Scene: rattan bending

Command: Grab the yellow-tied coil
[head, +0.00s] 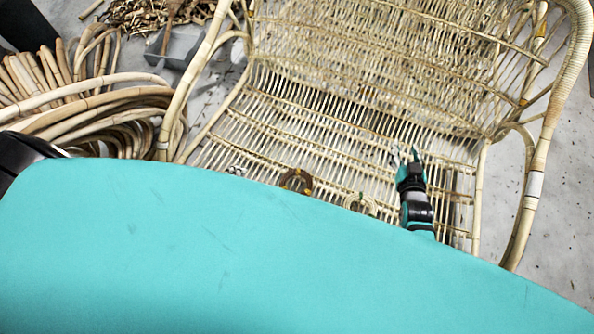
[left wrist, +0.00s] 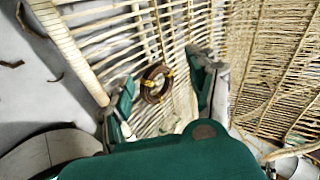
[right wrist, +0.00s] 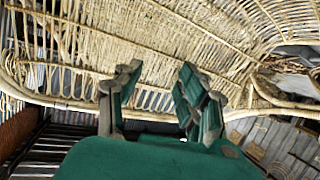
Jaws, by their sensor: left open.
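The yellow-tied coil (head: 296,181) is a small brown ring lying on the slatted rattan seat, just past the teal edge in the head view. In the left wrist view the coil (left wrist: 146,84) shows its yellow ties and lies ahead, in the gap between the fingers. My left gripper (left wrist: 162,72) is open and empty. In the head view it is mostly hidden by the teal surface. My right gripper (head: 405,154) is open and empty above the right part of the seat. Its spread fingers also show in the right wrist view (right wrist: 160,72).
A paler coil (head: 360,204) lies right of the brown one, partly hidden by the teal edge. The rattan chair (head: 536,190) has raised arms at both sides. Bundled rattan canes (head: 100,105) and a grey box (head: 178,47) are at the left. Grey floor shows at the right.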

